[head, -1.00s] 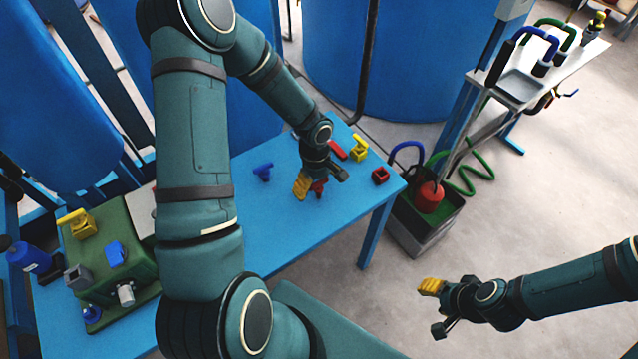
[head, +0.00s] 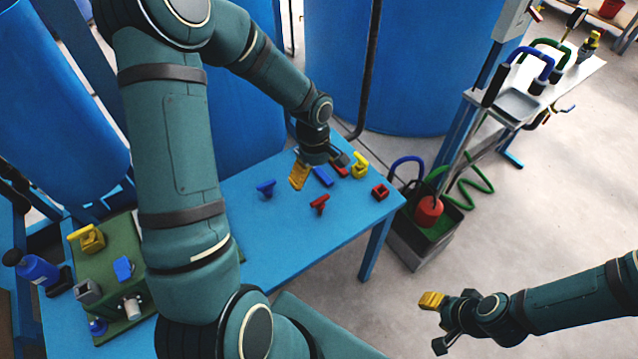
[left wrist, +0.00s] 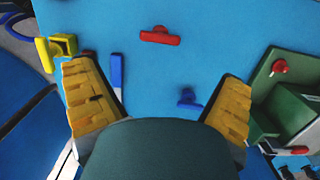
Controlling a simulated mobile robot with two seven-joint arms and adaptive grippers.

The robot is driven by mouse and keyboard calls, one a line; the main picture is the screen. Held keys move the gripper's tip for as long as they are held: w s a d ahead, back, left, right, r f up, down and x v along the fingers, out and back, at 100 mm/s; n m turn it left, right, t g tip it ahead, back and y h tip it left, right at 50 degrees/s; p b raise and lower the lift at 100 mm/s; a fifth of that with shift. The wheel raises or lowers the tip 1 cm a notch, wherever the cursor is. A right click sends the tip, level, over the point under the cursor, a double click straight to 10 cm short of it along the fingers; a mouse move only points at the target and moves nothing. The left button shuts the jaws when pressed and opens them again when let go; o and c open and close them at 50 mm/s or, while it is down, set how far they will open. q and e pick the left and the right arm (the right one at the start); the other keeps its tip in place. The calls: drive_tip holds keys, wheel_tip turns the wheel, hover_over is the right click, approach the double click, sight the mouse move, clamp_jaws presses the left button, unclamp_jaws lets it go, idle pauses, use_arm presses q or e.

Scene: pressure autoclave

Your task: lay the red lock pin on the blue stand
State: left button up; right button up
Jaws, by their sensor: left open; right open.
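The red lock pin (head: 319,204) lies on the blue table, short and bar-like with a small knob. It also shows in the left wrist view (left wrist: 160,36), ahead of the fingers and apart from them. A flat blue bar (head: 322,176) lies near my left gripper, and a small blue knobbed piece (head: 265,188) lies further left; I cannot tell for certain which is the blue stand. My left gripper (head: 316,171) is open and empty above the table, behind the red pin. My right gripper (head: 436,322) is open and empty over the floor at right.
A yellow piece (head: 360,166), a red block (head: 380,191) and a partly hidden red bar (head: 341,167) lie near the table's right end. A green box (head: 140,292) with fittings stands at left. A grey bin (head: 420,240) stands beyond the table's right edge.

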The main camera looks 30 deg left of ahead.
use_arm(q)
drive_tip(key=s+d+f+m+t+h, duration=0.1)
drive_tip(key=s+d+f+m, duration=0.4)
drive_tip(key=d, duration=0.4)
drive_tip(key=s+d+f+m+t+h, duration=0.1)
drive_tip(key=s+d+f+m, duration=0.4)
drive_tip(key=d, duration=0.5)
drive_tip(key=shift+s+f+m+h, duration=0.3)
drive_tip(key=shift+f+m+h, duration=0.1)
drive_tip(key=shift+f+m, duration=0.45)
